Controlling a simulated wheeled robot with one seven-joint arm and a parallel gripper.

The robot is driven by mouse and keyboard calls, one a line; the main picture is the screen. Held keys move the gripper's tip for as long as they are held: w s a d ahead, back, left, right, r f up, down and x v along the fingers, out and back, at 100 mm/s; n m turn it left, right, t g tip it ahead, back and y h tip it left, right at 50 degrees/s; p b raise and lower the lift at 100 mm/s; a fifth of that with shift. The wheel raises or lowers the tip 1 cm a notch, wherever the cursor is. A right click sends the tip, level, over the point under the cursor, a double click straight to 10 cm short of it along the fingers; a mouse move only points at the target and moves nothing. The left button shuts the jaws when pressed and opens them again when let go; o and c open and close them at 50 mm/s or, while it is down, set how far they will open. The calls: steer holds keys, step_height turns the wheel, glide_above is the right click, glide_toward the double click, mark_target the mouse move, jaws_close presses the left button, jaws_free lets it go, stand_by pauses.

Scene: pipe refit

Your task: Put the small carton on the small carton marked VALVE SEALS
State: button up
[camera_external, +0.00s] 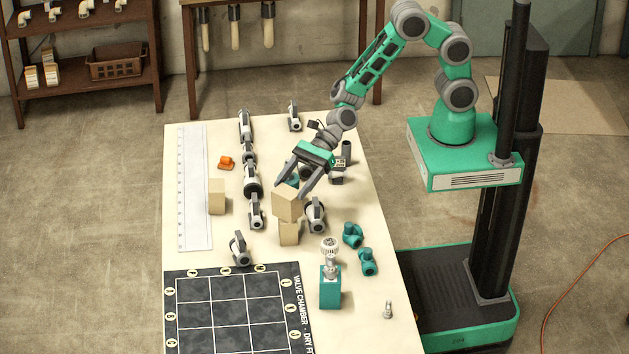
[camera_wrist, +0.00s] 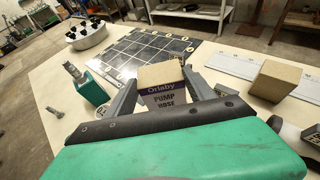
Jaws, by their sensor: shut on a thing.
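My gripper (camera_external: 291,190) is shut on a small tan carton (camera_external: 286,205). In the wrist view the held carton (camera_wrist: 164,97) sits between the fingers, roughly level, and its near face reads "Orlaby PUMP HOSE". A second small carton (camera_external: 289,235) stands on the table, just below the held one in the external view. The two overlap in that picture; I cannot tell whether they touch. The lower carton is hidden in the wrist view. A third carton (camera_external: 217,197) stands apart to the left, and also shows in the wrist view (camera_wrist: 273,80). No VALVE SEALS lettering is readable.
Grey valve pieces (camera_external: 316,216) stand close to the right of the cartons, with a pipe row (camera_external: 252,180) to the left. Teal fittings (camera_external: 368,261) and a teal block (camera_external: 330,288) lie nearer the front right. A dark grid mat (camera_external: 230,300) covers the front left.

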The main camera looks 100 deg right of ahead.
steer(key=shift+f, duration=0.15)
steer(key=o, duration=1.4)
